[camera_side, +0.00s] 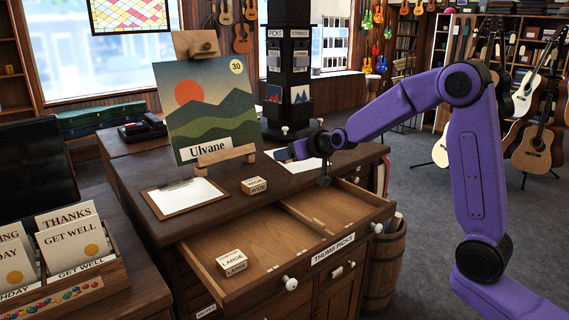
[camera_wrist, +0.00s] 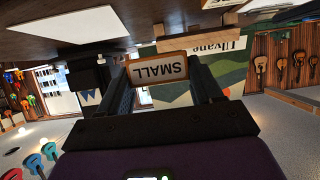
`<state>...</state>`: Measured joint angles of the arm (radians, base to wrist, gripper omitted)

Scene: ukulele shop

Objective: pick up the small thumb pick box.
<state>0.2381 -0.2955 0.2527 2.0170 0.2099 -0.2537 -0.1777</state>
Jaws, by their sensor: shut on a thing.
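The small thumb pick box (camera_wrist: 158,70), wooden with a white label reading SMALL, is between the two fingers of my gripper (camera_wrist: 160,84) in the wrist view. The label reads upside down there. In the side view my gripper (camera_side: 286,153) is above the counter top, pointing left toward the easel; the box is too small to make out there. The open drawer (camera_side: 330,262) is labelled THUMB PICKS. The LARGE box (camera_side: 231,262) lies in its left compartment. The WIDE box (camera_side: 254,186) sits on the counter. The drawer's right compartment (camera_side: 335,211) looks empty.
A painting marked Ulvane (camera_side: 213,108) stands on an easel close by my gripper. A clipboard (camera_side: 186,196) lies on the counter (camera_side: 135,179). A black display tower (camera_side: 289,70) stands behind. A card rack (camera_side: 85,292) is at the lower left.

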